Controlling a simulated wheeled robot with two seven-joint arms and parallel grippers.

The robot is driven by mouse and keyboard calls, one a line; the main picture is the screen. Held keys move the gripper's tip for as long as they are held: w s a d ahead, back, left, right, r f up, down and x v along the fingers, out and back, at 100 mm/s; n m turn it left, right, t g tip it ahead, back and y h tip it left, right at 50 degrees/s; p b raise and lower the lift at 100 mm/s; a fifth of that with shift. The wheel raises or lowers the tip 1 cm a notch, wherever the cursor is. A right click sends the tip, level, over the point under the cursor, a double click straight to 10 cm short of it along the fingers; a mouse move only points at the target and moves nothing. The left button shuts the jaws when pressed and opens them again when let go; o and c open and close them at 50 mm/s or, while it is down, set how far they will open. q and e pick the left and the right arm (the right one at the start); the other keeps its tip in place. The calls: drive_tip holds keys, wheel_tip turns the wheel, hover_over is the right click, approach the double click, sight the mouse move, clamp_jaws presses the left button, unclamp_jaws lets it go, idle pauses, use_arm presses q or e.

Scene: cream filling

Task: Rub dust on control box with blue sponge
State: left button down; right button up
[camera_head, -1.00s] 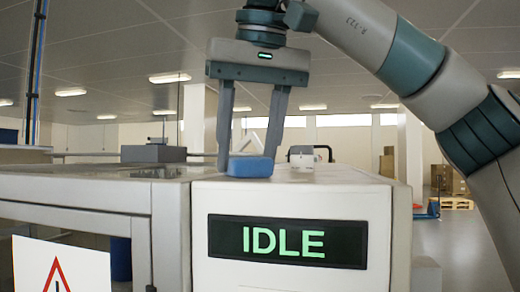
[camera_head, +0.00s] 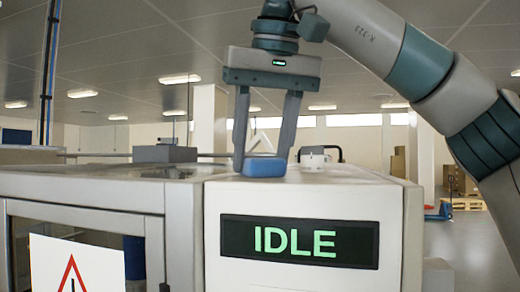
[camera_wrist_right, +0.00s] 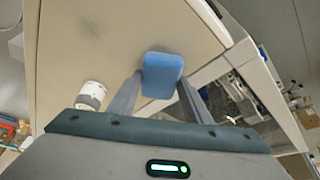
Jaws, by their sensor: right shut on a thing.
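The control box (camera_head: 215,250) is the pale cabinet with the lit IDLE display, its top surface facing up. The blue sponge (camera_head: 264,167) is at the front part of that top, and also shows in the right wrist view (camera_wrist_right: 162,72). My right gripper (camera_head: 262,157) points down with its two fingers on either side of the sponge, shut on it. The sponge appears to touch the top. A faint dark smudge, looking like dust (camera_wrist_right: 88,45), shows on the top in the right wrist view, apart from the sponge. My left gripper is not in view.
A white round fitting (camera_wrist_right: 91,93) stands on the box top near the gripper; it also shows in the head view (camera_head: 313,160). A grey block (camera_head: 165,153) sits on the machine to the left. A warning sign (camera_head: 75,265) hangs at front left.

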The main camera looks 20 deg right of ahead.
sight(330, 177)
drive_tip(key=shift+d+f, duration=0.15)
drive_tip(key=shift+s+d, duration=0.45)
drive_tip(key=shift+d, duration=0.25)
drive_tip(key=shift+s+d, duration=0.4)
drive_tip(key=shift+d, duration=0.3)
drive_tip(key=shift+s+d, duration=0.1)
drive_tip(key=shift+d, duration=0.05)
drive_tip(key=shift+s+d+r, duration=0.15)
drive_tip(key=shift+s+d, duration=0.3)
drive_tip(key=shift+d, duration=0.2)
drive_tip(key=shift+s+d+r, duration=0.1)
drive_tip(key=shift+s+d, duration=0.3)
drive_tip(key=shift+d, duration=0.2)
drive_tip(key=shift+s+d+f, duration=0.1)
drive_tip(key=shift+s+d, duration=0.4)
drive_tip(key=shift+d, duration=0.2)
drive_tip(key=shift+s+d+f, duration=0.1)
drive_tip(key=shift+s+d, duration=0.35)
drive_tip(key=shift+d, duration=0.25)
drive_tip(key=shift+s+d, duration=0.1)
drive_tip(key=shift+d, duration=0.05)
